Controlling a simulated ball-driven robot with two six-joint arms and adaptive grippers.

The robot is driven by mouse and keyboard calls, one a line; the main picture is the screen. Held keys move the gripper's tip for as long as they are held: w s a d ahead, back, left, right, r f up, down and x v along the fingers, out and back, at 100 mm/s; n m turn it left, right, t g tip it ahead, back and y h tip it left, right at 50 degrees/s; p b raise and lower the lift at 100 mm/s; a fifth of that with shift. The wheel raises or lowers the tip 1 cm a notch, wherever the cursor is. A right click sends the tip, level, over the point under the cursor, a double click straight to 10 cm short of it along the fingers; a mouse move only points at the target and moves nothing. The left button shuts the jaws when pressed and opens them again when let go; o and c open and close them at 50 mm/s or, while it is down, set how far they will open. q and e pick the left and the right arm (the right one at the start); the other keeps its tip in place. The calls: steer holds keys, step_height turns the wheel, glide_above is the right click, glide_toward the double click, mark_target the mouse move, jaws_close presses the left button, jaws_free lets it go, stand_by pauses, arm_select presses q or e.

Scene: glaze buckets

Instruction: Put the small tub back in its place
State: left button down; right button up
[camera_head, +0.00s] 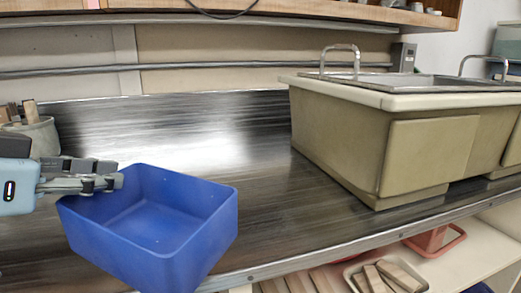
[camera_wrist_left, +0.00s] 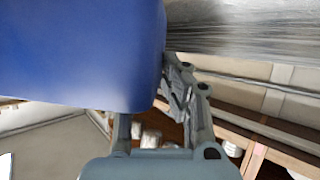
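The small tub is an open, empty blue box (camera_head: 190,245) at the lower left of the head view. My left gripper (camera_head: 112,182) comes in from the left and is shut on the tub's left rim, near its back corner. In the left wrist view, the tub's blue wall (camera_wrist_left: 80,55) fills the upper left and hides part of the fingers (camera_wrist_left: 155,105). The tub overlaps the counter's front edge in the head view; whether its underside touches the counter is hidden. My right gripper is in neither view.
A beige sink unit (camera_head: 380,150) with metal taps stands at the right of the dark counter (camera_head: 240,150). A grey pot (camera_head: 38,135) holding tools stands at the far left. A lower white shelf (camera_head: 470,258) holds a tray of blocks (camera_head: 385,278). The counter's middle is clear.

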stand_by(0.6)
arm_select(q)
steer(key=w+a+f+n+t+y+p, duration=0.1)
steer(key=w+a+n+y, duration=0.2)
steer(key=a+n+y, duration=0.3)
steer(key=w+a+f+n+y, duration=0.2)
steer(key=w+a+n+y, duration=0.1)
steer(key=a, duration=0.4)
steer(key=w+a+r+n+g+y+p, duration=0.1)
steer(key=w+a+r+n+y, duration=0.1)
steer(key=n+y, duration=0.15)
steer(key=y+p, duration=0.1)
steer(key=p, duration=0.1)
glide_above(32, 232)
step_height(32, 232, down, 4)
steer(key=shift+n, duration=0.25)
step_height(32, 232, down, 4)
steer(key=shift+f, duration=0.1)
steer(key=c, duration=1.5)
jaws_free()
